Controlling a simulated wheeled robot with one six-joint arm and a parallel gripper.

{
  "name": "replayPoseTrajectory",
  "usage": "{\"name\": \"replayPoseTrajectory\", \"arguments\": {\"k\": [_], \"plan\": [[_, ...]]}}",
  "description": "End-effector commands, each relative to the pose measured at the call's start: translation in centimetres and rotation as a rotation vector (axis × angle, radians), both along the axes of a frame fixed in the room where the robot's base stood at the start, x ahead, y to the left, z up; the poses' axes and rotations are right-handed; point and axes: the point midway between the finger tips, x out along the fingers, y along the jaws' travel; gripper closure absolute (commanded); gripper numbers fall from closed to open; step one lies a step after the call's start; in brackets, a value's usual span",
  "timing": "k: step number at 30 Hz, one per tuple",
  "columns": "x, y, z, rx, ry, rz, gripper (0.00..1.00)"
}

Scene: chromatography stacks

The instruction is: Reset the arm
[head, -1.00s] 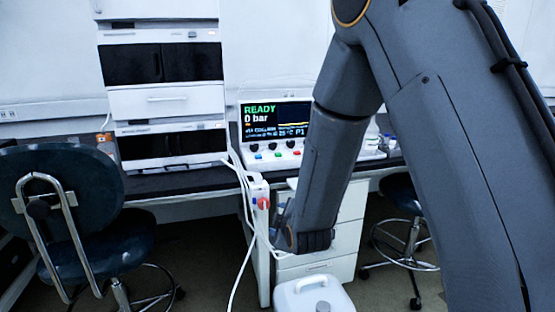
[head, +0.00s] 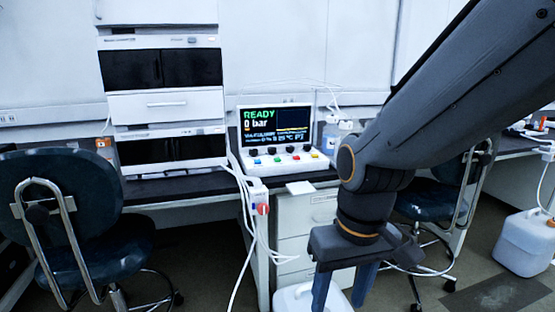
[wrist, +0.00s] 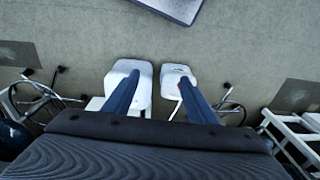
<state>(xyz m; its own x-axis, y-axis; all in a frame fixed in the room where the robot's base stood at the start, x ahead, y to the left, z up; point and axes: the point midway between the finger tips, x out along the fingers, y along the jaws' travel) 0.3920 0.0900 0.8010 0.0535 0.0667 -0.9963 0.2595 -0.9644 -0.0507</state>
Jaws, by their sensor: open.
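My gripper (head: 342,290) hangs at the end of my arm in the lower right middle of the head view, fingers pointing down. Its two blue fingers are apart and nothing is between them. In the wrist view my gripper (wrist: 158,95) is also spread, with grey floor beyond the fingers. A white container (head: 292,298) stands on the floor just left of and behind the fingers in the head view. In the wrist view two white containers, a left one (wrist: 140,72) and a right one (wrist: 172,76), show beyond the fingers.
A dark chair (head: 75,200) stands at left and another (head: 432,200) behind my arm. A control panel (head: 276,135) reading READY, 0 bar sits on the bench beside the stacked instruments (head: 165,103). White tubes (head: 243,220) hang from the bench. A white jug (head: 527,243) stands at right.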

Motion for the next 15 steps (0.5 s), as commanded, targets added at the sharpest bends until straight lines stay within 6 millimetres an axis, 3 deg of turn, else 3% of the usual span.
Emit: {"name": "replayPoseTrajectory", "arguments": {"k": [3,15], "plan": [[-2.5,-0.7,0.8,-0.009,0.06,-0.06,0.49],[-2.1,-2.8,3.3,-0.025,0.06,-0.121,0.49]]}}
